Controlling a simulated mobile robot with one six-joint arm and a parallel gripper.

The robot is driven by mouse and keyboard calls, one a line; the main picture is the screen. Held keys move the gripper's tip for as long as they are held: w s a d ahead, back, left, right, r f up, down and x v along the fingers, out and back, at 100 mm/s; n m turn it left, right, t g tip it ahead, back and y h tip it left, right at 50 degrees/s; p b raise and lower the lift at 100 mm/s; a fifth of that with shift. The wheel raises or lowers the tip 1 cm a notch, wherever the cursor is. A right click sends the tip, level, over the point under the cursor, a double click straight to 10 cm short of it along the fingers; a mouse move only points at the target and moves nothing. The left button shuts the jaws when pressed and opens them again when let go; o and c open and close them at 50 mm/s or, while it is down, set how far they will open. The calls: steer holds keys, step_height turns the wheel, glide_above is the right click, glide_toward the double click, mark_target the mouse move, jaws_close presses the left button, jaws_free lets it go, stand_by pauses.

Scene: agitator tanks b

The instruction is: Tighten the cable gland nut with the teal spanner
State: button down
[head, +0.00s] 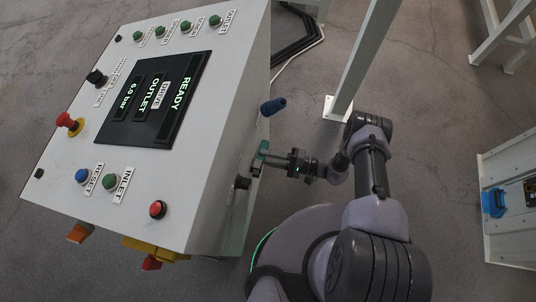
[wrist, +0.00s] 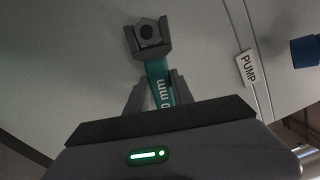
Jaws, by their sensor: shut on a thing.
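The teal spanner (wrist: 158,78) is between the fingers of my gripper (wrist: 160,92), which is shut on its handle. Part of the printed size on the handle is hidden, and "mm" shows. In the head view my gripper (head: 277,163) reaches to the right side of the cabinet, with the teal spanner (head: 262,150) at its tip; the nut is not clear there.
The control cabinet (head: 215,75) with buttons and a screen fills the left. A blue fitting (head: 273,106) sticks out of its side, and shows right of the PUMP label (wrist: 246,68) in the wrist view. A white post (head: 358,70) stands behind my arm.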

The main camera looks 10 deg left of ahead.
steer(key=shift+s+f+m, duration=0.1)
steer(key=shift+f+m, duration=0.05)
steer(key=shift+m, duration=0.15)
steer(key=shift+s+f+m, duration=0.15)
steer(key=shift+f+m, duration=0.15)
steer(key=shift+m, duration=0.3)
steer(key=shift+s+d, duration=0.2)
steer(key=shift+d, duration=2.25)
steer(key=shift+r, duration=0.1)
